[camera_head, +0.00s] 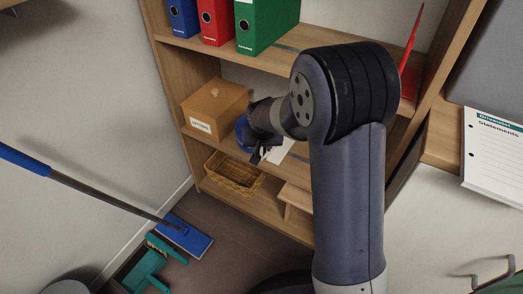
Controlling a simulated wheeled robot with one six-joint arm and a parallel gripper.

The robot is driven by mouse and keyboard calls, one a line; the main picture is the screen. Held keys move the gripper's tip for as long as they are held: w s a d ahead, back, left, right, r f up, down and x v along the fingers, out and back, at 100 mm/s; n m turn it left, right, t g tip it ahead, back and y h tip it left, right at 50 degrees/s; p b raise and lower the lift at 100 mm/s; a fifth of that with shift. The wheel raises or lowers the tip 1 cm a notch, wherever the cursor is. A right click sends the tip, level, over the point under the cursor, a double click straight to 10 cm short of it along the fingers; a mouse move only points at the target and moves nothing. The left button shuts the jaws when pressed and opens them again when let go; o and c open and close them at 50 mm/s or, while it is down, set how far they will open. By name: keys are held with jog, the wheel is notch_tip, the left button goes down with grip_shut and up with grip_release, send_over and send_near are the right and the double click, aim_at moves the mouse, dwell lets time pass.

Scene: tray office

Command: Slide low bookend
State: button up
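A red L-shaped piece that looks like a bookend (411,80) stands on the upper shelf at the right, with a thin upright plate and a flat base. My arm hides part of the shelf to its left. My gripper (264,154) is at the middle shelf, left of the picture's centre, well away from the red piece. The gripper's finger gap is too small and dark to read.
Blue, red and green binders (262,25) stand on the upper shelf. A wicker basket (233,174) and a wooden piece (295,199) are below. A blue mop (185,236) and green dustpan (143,270) occupy the floor.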

jog(key=shift+w+f, duration=0.25)
jog(key=shift+f, duration=0.35)
grip_shut()
